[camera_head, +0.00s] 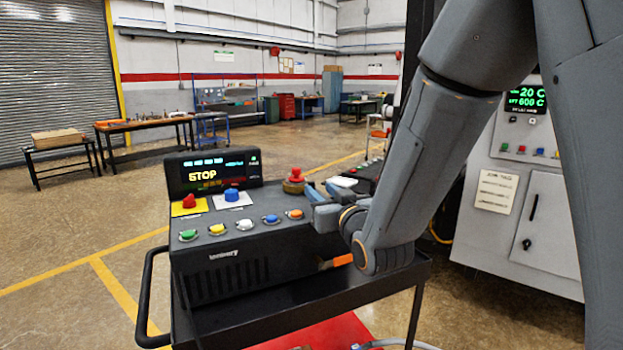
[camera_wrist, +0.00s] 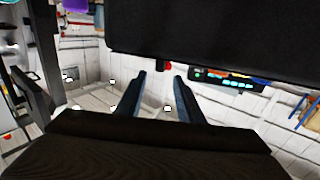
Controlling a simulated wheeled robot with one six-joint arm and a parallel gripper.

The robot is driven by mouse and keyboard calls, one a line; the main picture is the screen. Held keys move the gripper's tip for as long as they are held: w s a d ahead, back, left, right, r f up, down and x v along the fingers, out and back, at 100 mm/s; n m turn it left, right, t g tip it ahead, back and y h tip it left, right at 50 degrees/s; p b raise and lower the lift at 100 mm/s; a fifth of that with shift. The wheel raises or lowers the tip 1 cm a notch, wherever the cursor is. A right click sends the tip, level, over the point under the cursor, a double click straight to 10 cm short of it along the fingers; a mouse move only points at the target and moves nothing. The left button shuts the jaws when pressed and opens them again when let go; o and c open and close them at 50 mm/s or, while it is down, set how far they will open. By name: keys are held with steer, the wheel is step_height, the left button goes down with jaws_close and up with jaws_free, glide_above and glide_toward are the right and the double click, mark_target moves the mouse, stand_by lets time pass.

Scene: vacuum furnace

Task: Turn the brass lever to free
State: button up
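I cannot make out a brass lever for certain in either view. On the console in the head view stands a red-topped knob with a brass-coloured base (camera_head: 293,185). My gripper (camera_head: 316,192) is just right of this knob, above the right end of the console; whether it touches is hard to tell. In the wrist view my gripper's two fingers (camera_wrist: 160,80) stand apart with nothing held between them. A small red thing (camera_wrist: 164,66) shows beyond the fingertips, under a large dark block. My forearm hides the area to the right of the console.
The black console (camera_head: 225,265) carries several coloured buttons and a display (camera_head: 213,172) reading STOP. It rests on a cart with a black handle (camera_head: 146,290). A grey cabinet (camera_head: 520,215) with a green readout stands at right. Open floor lies to the left.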

mark_target(313, 183)
steer(key=shift+w+a+r, duration=0.1)
steer(key=shift+w+a, duration=0.1)
steer(key=shift+w, duration=0.15)
steer(key=shift+p+x, duration=1.35)
steer(key=shift+x, duration=2)
steer(key=shift+d, duration=0.1)
jaws_close()
